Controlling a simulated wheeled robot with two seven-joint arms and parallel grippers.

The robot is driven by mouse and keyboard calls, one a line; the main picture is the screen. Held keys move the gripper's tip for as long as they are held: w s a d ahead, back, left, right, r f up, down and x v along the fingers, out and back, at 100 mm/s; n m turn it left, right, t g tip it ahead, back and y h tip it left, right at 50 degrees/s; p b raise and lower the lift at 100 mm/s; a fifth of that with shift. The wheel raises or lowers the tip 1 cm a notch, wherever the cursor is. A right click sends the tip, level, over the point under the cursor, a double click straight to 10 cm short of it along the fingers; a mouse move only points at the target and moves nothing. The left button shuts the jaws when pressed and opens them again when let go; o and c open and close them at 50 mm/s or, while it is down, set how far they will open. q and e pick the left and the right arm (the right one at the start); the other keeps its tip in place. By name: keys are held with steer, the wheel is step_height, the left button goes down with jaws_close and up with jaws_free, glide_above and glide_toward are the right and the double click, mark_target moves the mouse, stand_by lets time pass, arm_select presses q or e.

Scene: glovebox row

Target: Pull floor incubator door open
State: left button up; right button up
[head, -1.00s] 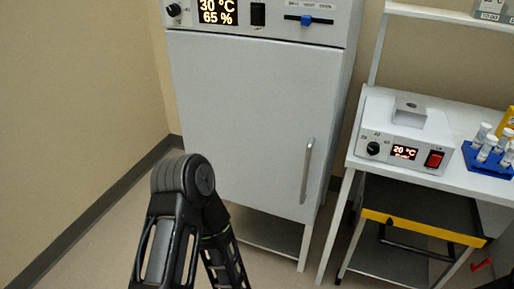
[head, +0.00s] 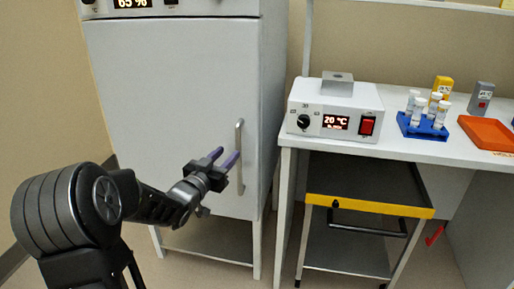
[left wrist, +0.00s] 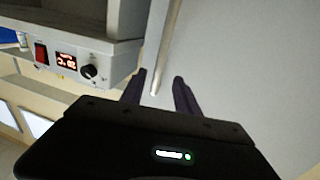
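The floor incubator (head: 270,60) stands upright at the left of centre in the head view. Its grey door (head: 160,110) looks closed. The vertical bar handle (head: 239,150) is on the door's right side. My left gripper (head: 226,157) is close to the lower part of the handle with its two purple fingers apart. In the left wrist view the handle (left wrist: 166,50) ends between and just beyond the fingertips of the left gripper (left wrist: 157,84). I cannot tell whether a finger touches it. My right gripper is not in view.
A white bench (head: 400,147) stands right of the incubator. It carries a heater box (head: 334,106) reading 20 °C, a blue tube rack (head: 422,127) and an orange tray (head: 487,133). A yellow-edged cart (head: 370,208) stands under the bench. A wall is at the left.

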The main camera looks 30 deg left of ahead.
mark_target(237, 145)
arm_select(q)
steer(key=shift+w, duration=0.1)
steer(key=w, duration=0.5)
steer(key=w+a, duration=0.1)
steer(key=w, duration=0.1)
steer(key=shift+w, duration=0.3)
steer(key=shift+c, duration=0.5)
jaws_close()
stand_by(0.8)
